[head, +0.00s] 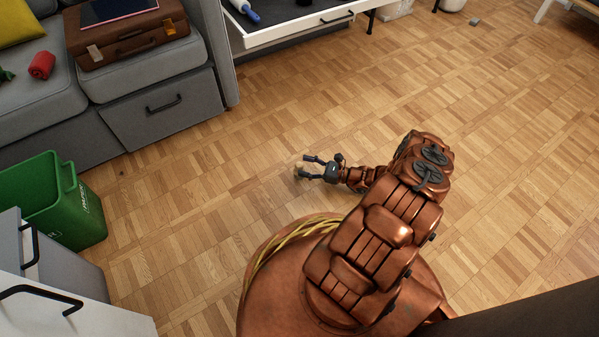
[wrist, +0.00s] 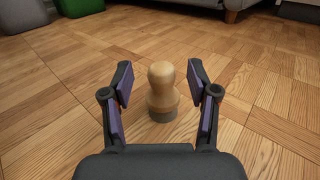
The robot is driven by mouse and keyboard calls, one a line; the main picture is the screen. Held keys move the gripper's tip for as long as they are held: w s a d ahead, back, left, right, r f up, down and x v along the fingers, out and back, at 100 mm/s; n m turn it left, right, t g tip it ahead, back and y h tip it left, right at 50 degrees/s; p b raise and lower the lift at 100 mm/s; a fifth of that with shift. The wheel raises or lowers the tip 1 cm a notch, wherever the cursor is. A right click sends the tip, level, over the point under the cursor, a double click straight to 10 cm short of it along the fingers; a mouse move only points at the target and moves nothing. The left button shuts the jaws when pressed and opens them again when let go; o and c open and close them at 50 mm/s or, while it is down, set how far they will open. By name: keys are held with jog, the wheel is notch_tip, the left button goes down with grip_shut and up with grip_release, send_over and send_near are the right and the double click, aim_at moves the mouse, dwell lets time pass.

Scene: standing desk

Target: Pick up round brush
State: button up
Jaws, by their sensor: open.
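The round brush (wrist: 162,90) stands upright on the wooden floor in the wrist view, with a pale wooden knob handle on top and a grey base below. My gripper (wrist: 160,84) is open, with its two purple-padded fingers on either side of the brush and gaps showing on both sides. In the head view my gripper (head: 306,166) is low near the floor. The brush (head: 299,172) shows there only as a small pale shape at the fingertips, partly hidden.
A green bin (head: 52,200) stands at left, beside white drawers (head: 70,300). A grey sofa (head: 160,75) carries a brown suitcase (head: 128,35). An open white drawer (head: 300,28) juts out at the top. The parquet floor around my gripper is clear.

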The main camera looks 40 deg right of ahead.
jog(key=shift+w+a+f, duration=0.2)
jog(key=shift+w+f, duration=0.05)
jog(key=shift+w, duration=0.1)
jog(key=shift+b+x, duration=0.3)
jog(key=shift+x, duration=0.75)
jog(key=shift+r, duration=0.15)
grip_shut()
